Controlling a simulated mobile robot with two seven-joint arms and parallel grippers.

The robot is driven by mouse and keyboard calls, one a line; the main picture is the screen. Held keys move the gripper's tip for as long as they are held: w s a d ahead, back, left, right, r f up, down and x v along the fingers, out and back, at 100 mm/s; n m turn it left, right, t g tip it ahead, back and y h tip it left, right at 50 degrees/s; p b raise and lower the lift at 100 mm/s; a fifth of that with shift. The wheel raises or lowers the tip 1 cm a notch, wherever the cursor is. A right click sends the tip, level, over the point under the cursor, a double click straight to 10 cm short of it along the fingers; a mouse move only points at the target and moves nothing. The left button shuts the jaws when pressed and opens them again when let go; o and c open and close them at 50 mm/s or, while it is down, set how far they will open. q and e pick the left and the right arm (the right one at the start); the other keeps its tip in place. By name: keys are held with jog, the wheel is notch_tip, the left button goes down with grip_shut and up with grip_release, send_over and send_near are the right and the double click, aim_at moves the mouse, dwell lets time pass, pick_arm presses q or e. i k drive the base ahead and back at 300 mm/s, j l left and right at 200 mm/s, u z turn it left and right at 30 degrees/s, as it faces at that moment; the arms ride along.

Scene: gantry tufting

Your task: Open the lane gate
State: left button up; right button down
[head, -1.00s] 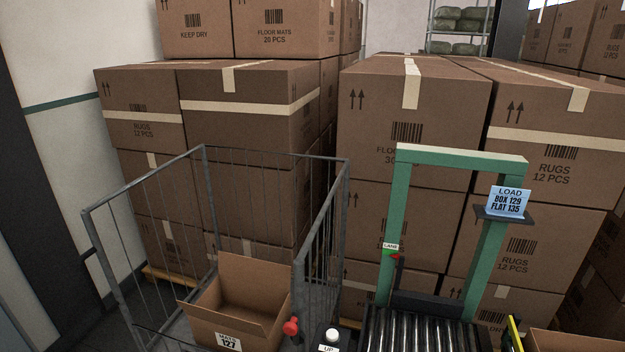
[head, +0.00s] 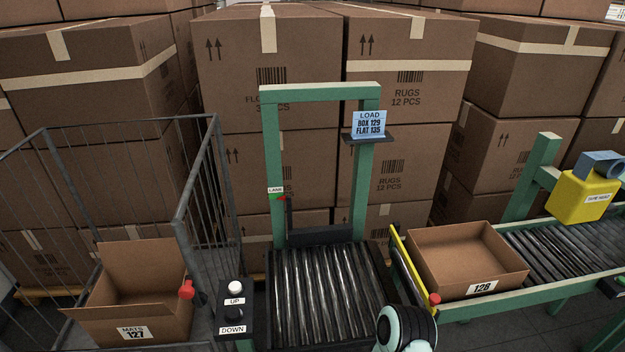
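A yellow bar (head: 408,262) with a red knob (head: 434,298) at its near end stands between the short roller bed (head: 325,290) and the side conveyor with box 128; it looks like the lane gate and lies across the side conveyor's end. A LANE label (head: 275,190) with a green patch and a red pointer is on the left post of the green frame (head: 270,140). A dark panel (head: 321,236) stands at the back of the roller bed. A pale teal and black part of my arm shows at the bottom right of centre. Neither gripper's fingers are visible.
A wire cage (head: 180,235) holds open box 127 (head: 135,300). An UP/DOWN button box (head: 234,312) stands left of the rollers. Stacked cartons (head: 405,110) fill the back. The roller bed is empty.

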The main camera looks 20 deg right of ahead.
aim_at(431, 299)
jog(key=z, duration=1.7)
